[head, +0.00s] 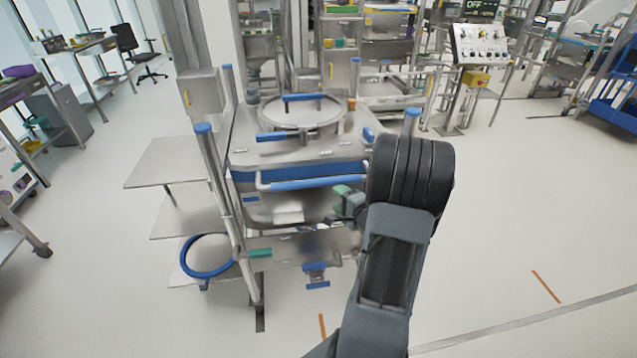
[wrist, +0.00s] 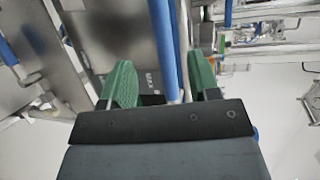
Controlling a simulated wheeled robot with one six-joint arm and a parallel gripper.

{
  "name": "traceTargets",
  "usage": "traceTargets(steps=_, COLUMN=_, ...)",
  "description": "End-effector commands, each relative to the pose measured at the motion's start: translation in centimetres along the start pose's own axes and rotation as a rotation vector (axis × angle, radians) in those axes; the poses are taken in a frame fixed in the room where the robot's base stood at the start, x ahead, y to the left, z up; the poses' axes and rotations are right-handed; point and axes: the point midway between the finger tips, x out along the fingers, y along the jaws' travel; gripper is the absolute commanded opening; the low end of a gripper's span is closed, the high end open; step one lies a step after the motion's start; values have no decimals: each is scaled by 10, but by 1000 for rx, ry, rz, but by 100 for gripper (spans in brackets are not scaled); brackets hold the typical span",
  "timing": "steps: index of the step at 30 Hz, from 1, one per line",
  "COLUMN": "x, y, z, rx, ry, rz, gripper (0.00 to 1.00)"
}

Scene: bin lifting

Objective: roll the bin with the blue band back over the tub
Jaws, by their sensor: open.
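The steel bin (head: 300,150) with a blue band stands in a post frame at the middle of the head view, a round lid (head: 302,112) on its top. A blue handle bar (head: 318,183) runs across its front. My gripper (head: 345,200) is open just below the right part of this bar, partly hidden by my arm. In the wrist view the green fingers (wrist: 161,70) stand apart, and the blue bar (wrist: 163,35) shows between them, not gripped. Whether the fingers reach around it I cannot tell. I cannot make out the tub for certain.
Steel posts with blue caps (head: 204,129) flank the bin. Flat shelves (head: 165,160) stick out on the left, with a blue ring (head: 207,256) below them. A control panel (head: 480,45) stands at the back right. The floor at right is clear.

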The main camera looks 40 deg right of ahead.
Motion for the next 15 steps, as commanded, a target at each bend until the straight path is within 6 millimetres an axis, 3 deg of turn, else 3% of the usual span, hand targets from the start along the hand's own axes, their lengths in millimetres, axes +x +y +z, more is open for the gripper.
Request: traceTargets(steps=15, x=95, y=0, z=2, rx=0, ry=-3, rz=0, gripper=56)
